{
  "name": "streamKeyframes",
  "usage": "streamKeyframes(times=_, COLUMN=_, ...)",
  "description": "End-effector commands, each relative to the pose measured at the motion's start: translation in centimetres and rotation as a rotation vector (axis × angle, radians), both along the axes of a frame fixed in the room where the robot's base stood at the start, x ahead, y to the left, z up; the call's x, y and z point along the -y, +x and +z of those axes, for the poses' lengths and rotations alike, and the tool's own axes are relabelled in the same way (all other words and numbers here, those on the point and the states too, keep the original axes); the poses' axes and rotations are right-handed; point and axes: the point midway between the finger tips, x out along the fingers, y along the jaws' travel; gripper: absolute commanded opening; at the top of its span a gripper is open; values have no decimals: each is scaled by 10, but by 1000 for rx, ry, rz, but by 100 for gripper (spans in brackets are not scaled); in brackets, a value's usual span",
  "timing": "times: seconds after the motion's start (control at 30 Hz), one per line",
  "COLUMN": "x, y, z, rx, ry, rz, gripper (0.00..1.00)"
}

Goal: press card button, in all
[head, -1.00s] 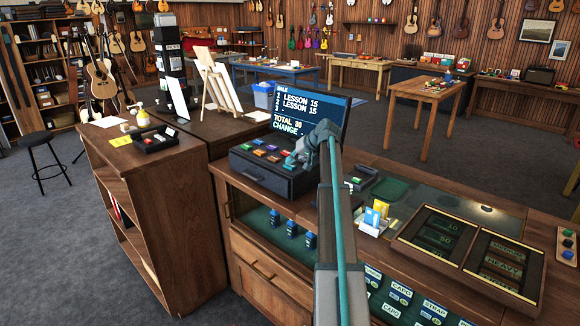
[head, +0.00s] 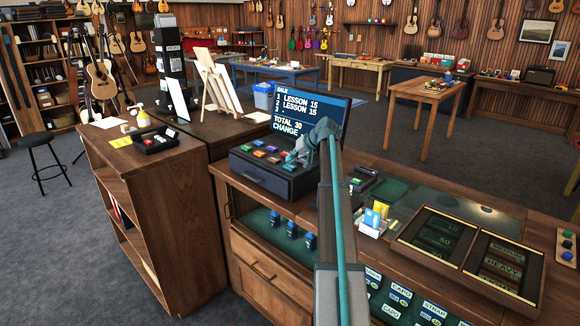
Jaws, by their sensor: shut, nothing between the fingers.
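The cash register (head: 262,178) is a dark box with several coloured buttons on its sloped top, standing on the wooden counter. Its screen (head: 309,112) reads "SALE", two lines of "LESSON 15", "TOTAL 30" and "CHANGE". My gripper (head: 291,158) is shut and empty at the right end of the button panel, with its tip over or on the buttons there. The gripper and arm hide that end of the panel, so I cannot tell which button is the card one or whether the tip touches it. Visible buttons (head: 259,153) include orange and red ones.
A small card terminal (head: 362,181) lies right of my arm. A holder with yellow and blue cards (head: 374,217) stands on the counter, with framed display trays (head: 440,238) further right. A black tray (head: 154,139) sits on the left cabinet.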

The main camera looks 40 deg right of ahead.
Motion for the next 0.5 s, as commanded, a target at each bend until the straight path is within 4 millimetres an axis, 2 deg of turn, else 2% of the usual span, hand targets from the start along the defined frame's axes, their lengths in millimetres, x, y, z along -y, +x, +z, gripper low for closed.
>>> streamKeyframes(times=0.5, x=0, y=0, z=7, rx=0, ry=0, rz=0, gripper=0)
